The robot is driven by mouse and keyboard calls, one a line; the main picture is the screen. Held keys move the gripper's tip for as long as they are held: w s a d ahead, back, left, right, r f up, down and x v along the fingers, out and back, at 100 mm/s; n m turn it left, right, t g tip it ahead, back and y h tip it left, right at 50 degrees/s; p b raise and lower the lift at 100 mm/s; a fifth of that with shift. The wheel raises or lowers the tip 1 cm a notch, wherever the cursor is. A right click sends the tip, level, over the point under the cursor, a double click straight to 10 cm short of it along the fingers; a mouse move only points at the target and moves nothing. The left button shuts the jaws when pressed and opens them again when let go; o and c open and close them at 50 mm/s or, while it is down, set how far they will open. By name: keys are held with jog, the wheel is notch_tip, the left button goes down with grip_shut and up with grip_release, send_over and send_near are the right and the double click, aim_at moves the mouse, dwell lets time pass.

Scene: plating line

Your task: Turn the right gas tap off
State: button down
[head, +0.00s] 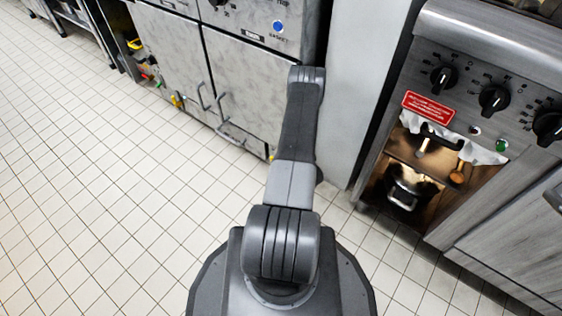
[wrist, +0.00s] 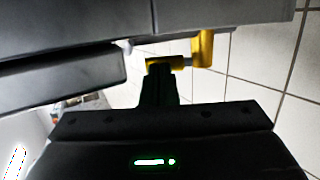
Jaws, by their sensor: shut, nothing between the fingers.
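A yellow gas tap (wrist: 203,48) shows in the wrist view under a grey metal edge, with a short grey stub beside it. A yellow part (wrist: 160,61) lies level with it, at the tips of my gripper (wrist: 160,70). My gripper is shut with nothing in it, and its dark fingers point at this part; I cannot tell whether they touch it. In the head view, a bit of yellow (head: 268,153) shows at the lower right of the grey cabinet, and another yellow tap (head: 177,101) shows lower left. My gripper is hidden in the head view.
The grey cabinet (head: 245,75) has two doors with bar handles. A cooker (head: 480,75) with black knobs and an open lower compartment stands at right. A pale panel (head: 365,90) stands between them. Tiled floor (head: 90,200) is clear at left.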

aim_at(271, 159)
jog(key=shift+w+a+f+g+h+b, duration=0.1)
jog(key=shift+w+a+g+h+b, duration=0.15)
jog(key=shift+w+a+b, duration=0.3)
jog(key=shift+w+a+f+g+h+b, duration=0.15)
jog(key=shift+w+a+h+b, duration=0.15)
jog(key=shift+a+b, duration=0.4)
jog(key=shift+w+a, duration=0.15)
jog(key=shift+r, duration=0.1)
